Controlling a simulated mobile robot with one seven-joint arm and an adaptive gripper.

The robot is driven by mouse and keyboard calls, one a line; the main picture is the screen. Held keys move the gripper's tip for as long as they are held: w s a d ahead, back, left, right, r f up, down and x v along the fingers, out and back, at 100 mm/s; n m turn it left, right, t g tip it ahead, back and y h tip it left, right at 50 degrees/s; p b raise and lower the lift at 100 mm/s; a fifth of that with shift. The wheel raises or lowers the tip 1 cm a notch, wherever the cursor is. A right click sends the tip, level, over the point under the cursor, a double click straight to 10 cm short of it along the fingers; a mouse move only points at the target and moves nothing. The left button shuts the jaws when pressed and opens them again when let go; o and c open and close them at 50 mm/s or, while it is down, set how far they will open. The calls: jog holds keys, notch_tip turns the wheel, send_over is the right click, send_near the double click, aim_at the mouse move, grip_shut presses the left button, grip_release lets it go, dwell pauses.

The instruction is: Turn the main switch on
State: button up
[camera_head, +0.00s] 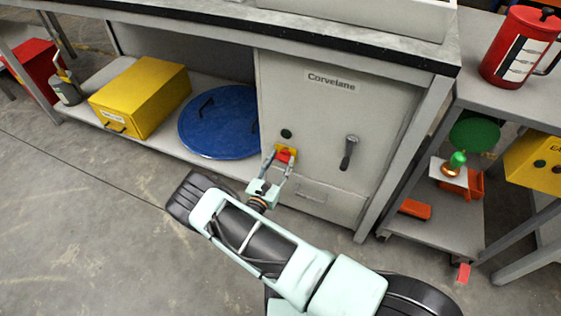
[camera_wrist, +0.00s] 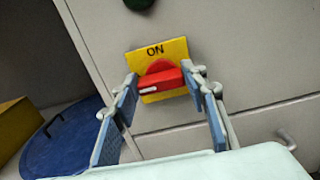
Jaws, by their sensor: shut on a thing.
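The main switch (camera_head: 283,156) is a red turning handle on a yellow plate, low on the grey cabinet front. In the wrist view the red handle (camera_wrist: 165,76) lies roughly across the plate (camera_wrist: 176,48), and its white mark is at the left end. The word ON is at the plate's top edge, and the mark does not point at it. My gripper (camera_head: 285,160) reaches the switch from the front. In the wrist view its fingertips (camera_wrist: 161,81) are shut on the two ends of the handle.
A dark green round button (camera_head: 286,133) is just above the switch. A grey lever handle (camera_head: 349,152) is to its right on the cabinet (camera_head: 300,100). A blue round lid (camera_head: 220,125) and a yellow box (camera_head: 140,95) lie on the shelf at left.

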jog(key=shift+m, duration=0.3)
jog(key=m+p, duration=0.1)
jog(key=m, duration=0.2)
jog(key=shift+d+m, duration=0.1)
jog(key=shift+m, duration=0.3)
jog(key=m+p, duration=0.1)
jog(key=m, duration=0.3)
jog(key=shift+s+m, duration=0.1)
jog(key=shift+m, duration=0.2)
jog(key=m+p, duration=0.1)
jog(key=m, duration=0.3)
jog(key=shift+d, duration=0.1)
jog(key=m+p, duration=0.1)
jog(key=m, duration=0.3)
jog(key=shift+f+m+p, duration=0.1)
jog(key=shift+m+p, duration=0.2)
jog(key=shift+p, duration=0.1)
jog(key=o, duration=1.2)
jog(key=shift+c, duration=0.2)
